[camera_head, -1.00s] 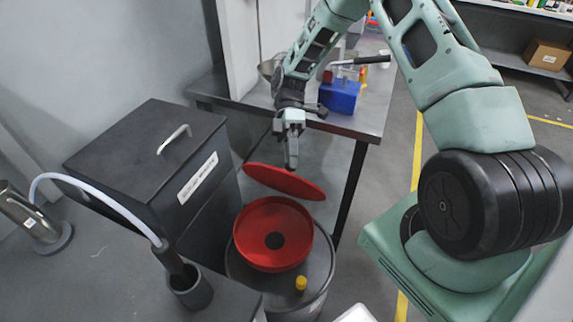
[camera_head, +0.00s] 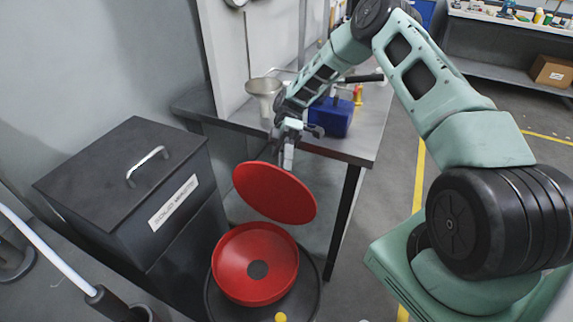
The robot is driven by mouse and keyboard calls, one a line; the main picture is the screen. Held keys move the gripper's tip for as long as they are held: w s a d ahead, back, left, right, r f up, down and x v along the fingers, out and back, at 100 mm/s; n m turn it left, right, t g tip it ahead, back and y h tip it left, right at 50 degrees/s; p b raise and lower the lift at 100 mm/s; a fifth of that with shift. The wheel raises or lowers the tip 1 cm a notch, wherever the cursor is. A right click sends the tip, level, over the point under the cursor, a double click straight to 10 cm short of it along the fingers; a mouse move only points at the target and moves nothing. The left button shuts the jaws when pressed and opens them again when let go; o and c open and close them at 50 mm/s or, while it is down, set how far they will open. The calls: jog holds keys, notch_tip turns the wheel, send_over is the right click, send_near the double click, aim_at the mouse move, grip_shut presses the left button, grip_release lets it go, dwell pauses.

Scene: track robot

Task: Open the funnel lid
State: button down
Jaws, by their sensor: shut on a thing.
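The red funnel (camera_head: 233,277) sits on top of a dark drum in the lower middle of the head view. Its dark centre hole shows. The round red funnel lid (camera_head: 274,193) stands tilted up behind the funnel bowl, with its broad face toward the camera. My gripper (camera_head: 287,160) is at the lid's far upper edge. Its fingers are shut at that edge, and the part that they hold is mostly hidden behind the lid.
A black lidded bin (camera_head: 120,190) with a metal handle stands to the left. The drum (camera_head: 292,308) bears the funnel and has a yellow cap (camera_head: 281,317). Behind is a grey table (camera_head: 352,146) with a blue box (camera_head: 331,117) and a metal funnel (camera_head: 264,88).

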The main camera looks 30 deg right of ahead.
jog(key=c, duration=1.2)
grip_release()
jog(key=o, duration=0.8)
notch_tip(320, 180, up, 8)
jog(key=shift+w+f+b, duration=0.2)
jog(key=shift+w+b, duration=0.1)
jog(key=shift+b, duration=0.15)
jog(key=shift+s+r, duration=0.2)
jog(key=shift+r, duration=0.55)
jog(key=c, duration=0.8)
jog(key=shift+r, duration=0.5)
jog(key=shift+s, duration=0.1)
